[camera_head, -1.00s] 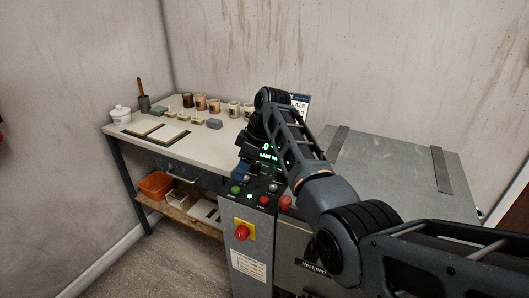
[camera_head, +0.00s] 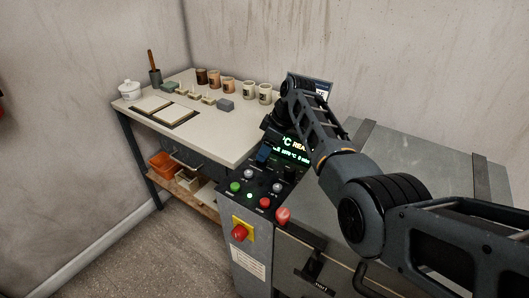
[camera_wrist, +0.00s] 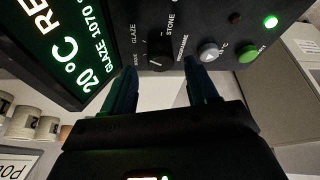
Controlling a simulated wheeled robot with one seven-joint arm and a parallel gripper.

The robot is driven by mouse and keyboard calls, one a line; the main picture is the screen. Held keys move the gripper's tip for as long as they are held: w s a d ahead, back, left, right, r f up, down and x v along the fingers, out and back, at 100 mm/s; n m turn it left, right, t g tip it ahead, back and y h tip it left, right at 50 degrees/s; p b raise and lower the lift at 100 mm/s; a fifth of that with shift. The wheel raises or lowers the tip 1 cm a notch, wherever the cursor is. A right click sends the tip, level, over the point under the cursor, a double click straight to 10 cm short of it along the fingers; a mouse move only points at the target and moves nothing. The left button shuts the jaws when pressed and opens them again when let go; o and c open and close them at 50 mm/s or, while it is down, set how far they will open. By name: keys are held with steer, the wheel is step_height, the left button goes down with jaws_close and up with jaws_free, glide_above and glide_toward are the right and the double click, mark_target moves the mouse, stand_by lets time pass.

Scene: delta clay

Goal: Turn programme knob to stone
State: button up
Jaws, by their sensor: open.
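The programme knob (camera_wrist: 158,62) is a small black knob on the dark control panel in the wrist view. The words GLAZE and STONE are printed near it; its pointer direction is hard to tell. My gripper (camera_wrist: 160,75) is open, with one bluish finger on either side of the knob and gaps showing between. I cannot tell how deep the fingertips reach. The lit display (camera_wrist: 62,45) reads "20°C RE..." and "GLAZE 1070". In the head view, my gripper (camera_head: 265,152) is at the panel, below the display (camera_head: 295,150), and the arm hides part of it.
On the panel are a green button (camera_head: 235,187), a red button (camera_head: 265,202) and grey knobs. A red emergency stop (camera_head: 239,232) is on the cabinet front. The grey kiln lid (camera_head: 410,150) lies to the right. The bench (camera_head: 225,137) at left holds pots and tiles.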

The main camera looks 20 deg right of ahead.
steer(key=shift+x, duration=1.25)
steer(key=shift+a, duration=0.1)
steer(key=c, duration=1)
